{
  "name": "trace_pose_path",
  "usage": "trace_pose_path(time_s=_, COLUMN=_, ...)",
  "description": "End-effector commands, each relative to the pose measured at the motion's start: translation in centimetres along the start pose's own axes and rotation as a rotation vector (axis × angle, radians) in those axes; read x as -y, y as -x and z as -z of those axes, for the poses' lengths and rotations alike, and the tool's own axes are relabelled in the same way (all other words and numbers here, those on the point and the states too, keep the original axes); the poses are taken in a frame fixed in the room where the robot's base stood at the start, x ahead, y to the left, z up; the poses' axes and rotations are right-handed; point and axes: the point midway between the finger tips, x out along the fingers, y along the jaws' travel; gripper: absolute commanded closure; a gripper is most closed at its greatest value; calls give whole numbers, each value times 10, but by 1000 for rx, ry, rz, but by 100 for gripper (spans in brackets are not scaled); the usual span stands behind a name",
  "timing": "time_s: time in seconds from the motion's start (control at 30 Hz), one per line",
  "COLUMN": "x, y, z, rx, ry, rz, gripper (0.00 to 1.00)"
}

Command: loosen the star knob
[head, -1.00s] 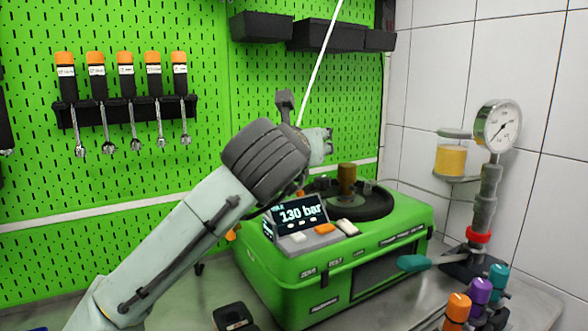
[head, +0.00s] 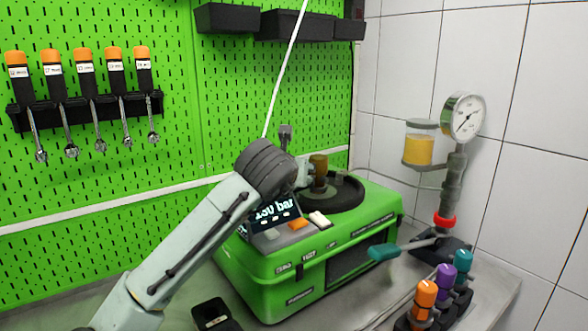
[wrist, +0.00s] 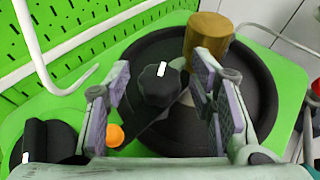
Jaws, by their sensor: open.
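The star knob (wrist: 158,85) is black and lobed with a white mark on top. In the wrist view it sits on a dark arm over the round black plate (wrist: 165,47) on top of the green pump tester (head: 290,285). My gripper (wrist: 160,97) is open and empty, with one finger to each side of the knob in the picture. I see no contact, and the height gap cannot be told. In the head view my gripper (head: 304,170) is over the tester, and I cannot make out the knob there.
A brass cylinder (wrist: 208,36) stands close by the right finger; it also shows in the head view (head: 319,165). An orange ball (wrist: 115,135) is near the left finger. The display (head: 272,215) is partly hidden by my arm. A gauge column (head: 453,180) stands at right.

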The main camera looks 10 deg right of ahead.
Motion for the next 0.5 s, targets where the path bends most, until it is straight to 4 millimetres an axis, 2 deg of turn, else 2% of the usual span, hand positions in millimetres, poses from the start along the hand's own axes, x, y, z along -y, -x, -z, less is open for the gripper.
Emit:
trace_pose_path(time_s=0.27, x=0, y=-2, z=0, rx=0, ry=0, rz=0, gripper=50)
trace_pose_path(time_s=0.5, x=0, y=-2, z=0, rx=0, ry=0, rz=0, gripper=65)
